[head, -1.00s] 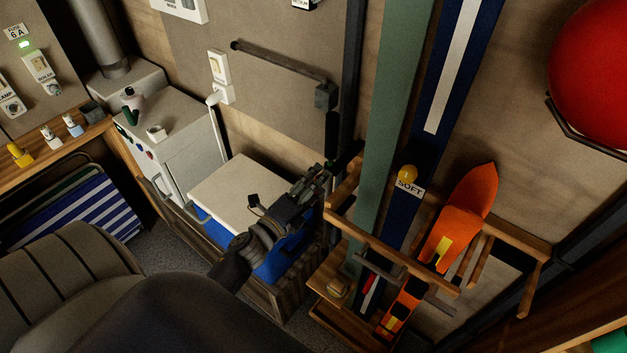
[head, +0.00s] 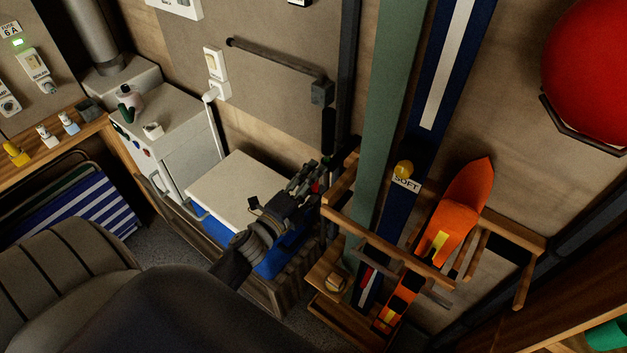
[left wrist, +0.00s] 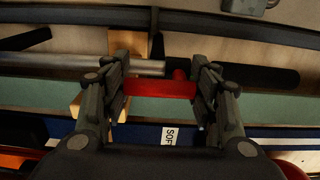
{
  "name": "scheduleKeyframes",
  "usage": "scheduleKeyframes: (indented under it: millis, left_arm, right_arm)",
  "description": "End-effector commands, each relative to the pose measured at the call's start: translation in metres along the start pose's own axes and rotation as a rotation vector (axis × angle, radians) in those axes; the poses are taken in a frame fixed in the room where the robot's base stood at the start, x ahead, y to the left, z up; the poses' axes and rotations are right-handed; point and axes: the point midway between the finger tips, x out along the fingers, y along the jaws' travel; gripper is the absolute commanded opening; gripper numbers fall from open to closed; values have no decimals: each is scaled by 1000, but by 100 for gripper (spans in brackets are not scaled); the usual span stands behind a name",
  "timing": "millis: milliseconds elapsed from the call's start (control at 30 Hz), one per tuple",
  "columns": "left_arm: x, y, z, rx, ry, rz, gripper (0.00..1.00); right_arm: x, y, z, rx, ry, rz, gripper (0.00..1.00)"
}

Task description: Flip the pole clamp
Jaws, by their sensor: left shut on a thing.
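The pole clamp shows as a red bar (left wrist: 160,88) in the left wrist view, lying crosswise between my left fingers. A short red stub rises from it toward a grey metal tube (left wrist: 120,66) and a black sleeve (left wrist: 235,75). My left gripper (left wrist: 160,90) is shut on this red bar, one finger at each end. In the head view my left gripper (head: 318,178) is beside the wooden rack, and only a small red patch (head: 317,187) of the clamp shows. The rest of the clamp is hidden by the gripper. My right gripper is not in view.
A wooden rack (head: 390,248) holding skis and an orange item (head: 462,205) stands just right of my left gripper. A dark upright pole (head: 346,75) runs up the wall behind. A cream-topped blue box (head: 230,180) lies under my left arm.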

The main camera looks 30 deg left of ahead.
Motion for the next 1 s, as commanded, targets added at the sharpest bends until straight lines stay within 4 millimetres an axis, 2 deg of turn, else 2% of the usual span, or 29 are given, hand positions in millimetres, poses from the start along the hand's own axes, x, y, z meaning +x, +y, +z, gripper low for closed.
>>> scheduleKeyframes:
  millis: [33,100,567,767,1000]
  left_arm:
    - [0,0,0,-5,-1,-1,59]
    - [0,0,0,-4,-1,-1,75]
    - [-5,1,0,-2,0,1,76]
    - [-36,1,0,-3,-1,3,76]
    - [-85,2,0,-3,-2,4,76]
  right_arm:
    - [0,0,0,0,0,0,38]
    - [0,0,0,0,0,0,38]
    - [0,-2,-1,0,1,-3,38]
    - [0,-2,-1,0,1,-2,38]
    - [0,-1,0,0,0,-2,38]
